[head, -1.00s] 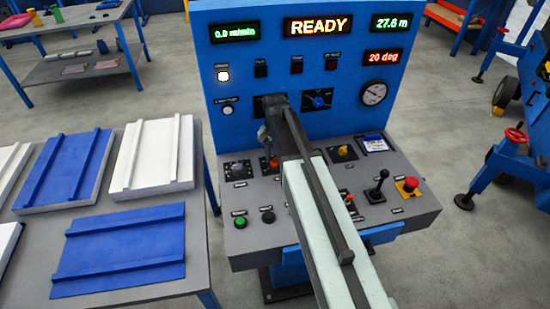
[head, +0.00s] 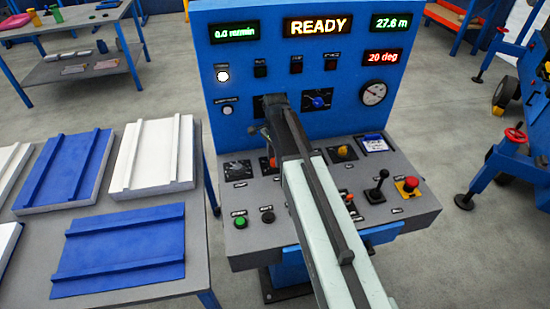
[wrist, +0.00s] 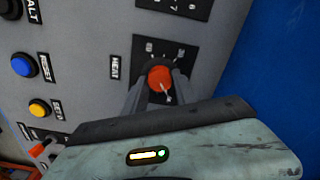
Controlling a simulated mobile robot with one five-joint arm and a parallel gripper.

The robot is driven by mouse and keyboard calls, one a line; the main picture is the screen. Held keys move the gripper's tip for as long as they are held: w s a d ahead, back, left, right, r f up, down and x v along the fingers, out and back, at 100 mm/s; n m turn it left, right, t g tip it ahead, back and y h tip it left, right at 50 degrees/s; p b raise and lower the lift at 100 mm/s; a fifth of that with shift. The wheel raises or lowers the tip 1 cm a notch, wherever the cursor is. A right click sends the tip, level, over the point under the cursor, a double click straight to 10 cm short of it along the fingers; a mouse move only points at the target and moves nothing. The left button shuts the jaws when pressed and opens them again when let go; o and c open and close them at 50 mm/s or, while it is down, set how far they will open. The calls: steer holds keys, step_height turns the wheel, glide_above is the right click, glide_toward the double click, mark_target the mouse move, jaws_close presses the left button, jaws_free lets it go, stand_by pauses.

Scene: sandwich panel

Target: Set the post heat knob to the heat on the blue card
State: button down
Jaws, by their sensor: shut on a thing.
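The orange-red heat knob (wrist: 160,78) sits on a dark dial plate, with a label beside it that seems to read HEAT. My gripper (wrist: 158,86) is shut on this knob, one finger on each side. A pale pointer mark on the knob points to the lower right in the wrist view; the fingers and gripper body hide part of the scale. In the head view a bit of the orange knob (head: 264,163) shows beside my arm, which hides the rest. The blue card (head: 373,143) lies at the panel's back right; its writing is too small to read.
The red display (head: 383,57) reads 20 deg and the middle display (head: 318,25) reads READY. A yellow knob (head: 342,151), a black lever (head: 377,186) and a red mushroom button (head: 408,185) stand to the right. A blue button (wrist: 22,65) shows in the wrist view.

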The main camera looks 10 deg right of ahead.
stand_by(0.5)
steer(key=c, duration=1)
jaws_free()
step_height(320, 180, up, 8)
steer(key=p, duration=0.8)
steer(key=shift+f, duration=0.1)
